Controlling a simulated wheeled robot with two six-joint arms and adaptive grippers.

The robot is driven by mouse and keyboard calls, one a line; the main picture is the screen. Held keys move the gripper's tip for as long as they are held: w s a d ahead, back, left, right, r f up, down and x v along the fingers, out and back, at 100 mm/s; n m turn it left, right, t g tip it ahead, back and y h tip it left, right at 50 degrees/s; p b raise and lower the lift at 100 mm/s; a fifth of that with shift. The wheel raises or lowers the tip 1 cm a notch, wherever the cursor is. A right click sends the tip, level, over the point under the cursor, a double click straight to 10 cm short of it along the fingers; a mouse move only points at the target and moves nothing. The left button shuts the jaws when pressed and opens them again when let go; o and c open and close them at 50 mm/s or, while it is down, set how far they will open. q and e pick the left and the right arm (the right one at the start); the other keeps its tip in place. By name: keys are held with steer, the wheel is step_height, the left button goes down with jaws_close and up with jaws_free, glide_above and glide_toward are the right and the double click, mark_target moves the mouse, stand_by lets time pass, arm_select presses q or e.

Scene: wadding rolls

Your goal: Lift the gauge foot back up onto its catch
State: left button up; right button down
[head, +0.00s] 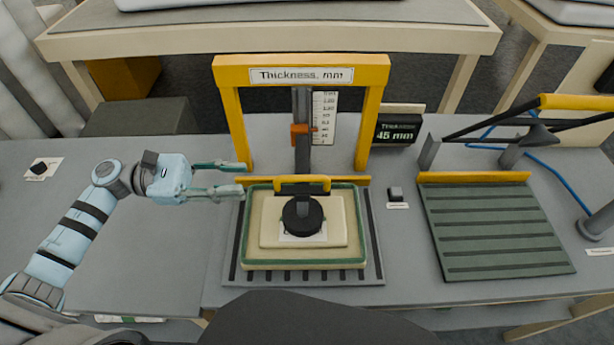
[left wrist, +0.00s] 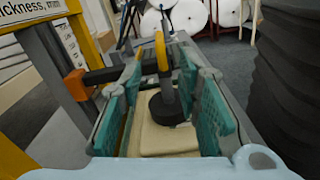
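The gauge foot (head: 302,216) is a black disc at the lower end of a dark rod, resting on the cream wadding (head: 270,233) in the green-rimmed tray (head: 246,225). A yellow handle (head: 302,180) crosses the rod above the disc. An orange piece (head: 301,129) sits higher on the rod, beside the scale; I cannot tell whether it is the catch. My left gripper (head: 243,179) is open and empty, left of the handle and apart from it. In the left wrist view the foot (left wrist: 168,108) and handle (left wrist: 161,52) show between the teal fingers. My right gripper is out of view.
The yellow gauge frame (head: 232,125) stands around the rod, its left post close to my left gripper. A display (head: 398,130) reads 45 mm.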

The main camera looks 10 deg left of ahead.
mark_target(305, 176)
arm_select(q)
steer(key=p+x, duration=0.1)
steer(key=x, duration=0.3)
steer(key=p+x, duration=0.1)
steer(key=x, duration=0.3)
steer(key=p+x, duration=0.1)
steer(key=x, duration=0.3)
steer(key=shift+d+r+p, duration=0.3)
steer(key=shift+r+p, duration=0.1)
steer(key=shift+w+d+f, duration=0.1)
steer(key=shift+w+d, duration=0.05)
steer(key=shift+d, duration=0.25)
jaws_close()
steer(key=shift+f, duration=0.1)
